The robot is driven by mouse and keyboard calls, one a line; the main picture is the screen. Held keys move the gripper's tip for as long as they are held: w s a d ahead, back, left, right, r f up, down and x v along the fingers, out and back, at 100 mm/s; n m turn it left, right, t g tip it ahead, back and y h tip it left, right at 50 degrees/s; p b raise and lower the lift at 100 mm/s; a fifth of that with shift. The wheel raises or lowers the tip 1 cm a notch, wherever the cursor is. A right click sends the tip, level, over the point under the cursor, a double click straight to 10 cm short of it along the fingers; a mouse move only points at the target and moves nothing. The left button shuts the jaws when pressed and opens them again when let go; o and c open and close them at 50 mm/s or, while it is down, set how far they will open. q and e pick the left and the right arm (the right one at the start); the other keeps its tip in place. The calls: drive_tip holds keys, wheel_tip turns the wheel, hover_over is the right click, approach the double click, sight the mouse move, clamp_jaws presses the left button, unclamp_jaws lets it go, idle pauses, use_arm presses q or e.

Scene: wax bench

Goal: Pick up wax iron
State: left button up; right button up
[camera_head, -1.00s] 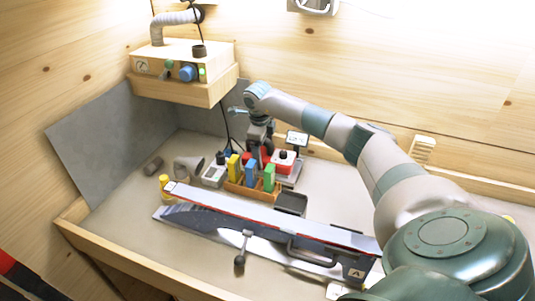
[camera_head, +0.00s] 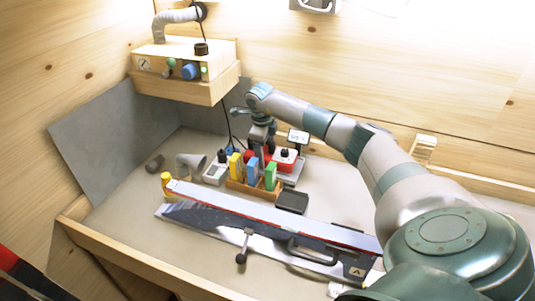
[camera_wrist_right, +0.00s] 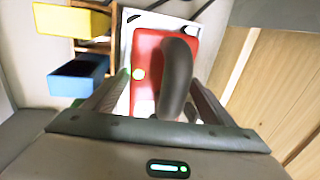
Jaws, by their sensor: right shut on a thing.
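The wax iron (camera_wrist_right: 146,72) has a red body and a dark curved handle (camera_wrist_right: 177,75) in the right wrist view. In the head view its red body (camera_head: 284,161) shows on a pale stand at the back of the bench, partly hidden by my arm and gripper. My right gripper (camera_head: 262,148) is at the iron from above. In the right wrist view my right gripper (camera_wrist_right: 160,105) has a finger on each side of the handle and is shut on it. I cannot tell whether the iron is clear of its stand. My left gripper is not in view.
A wooden rack (camera_head: 240,186) with yellow, blue and green blocks stands just in front of the iron. A long ski-like piece on a clamp (camera_head: 270,222) crosses the front. A control box (camera_head: 185,75) hangs at the back left. Bare bench lies at left.

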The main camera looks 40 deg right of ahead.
drive_tip(key=shift+r, duration=0.1)
drive_tip(key=shift+r+b, duration=0.4)
drive_tip(key=shift+r, duration=0.1)
wheel_tip(320, 180, up, 7)
drive_tip(key=b, duration=0.3)
drive_tip(key=shift+r, duration=0.1)
drive_tip(key=shift+r+b, duration=0.3)
drive_tip(key=shift+r, duration=0.5)
drive_tip(key=shift+r, duration=0.2)
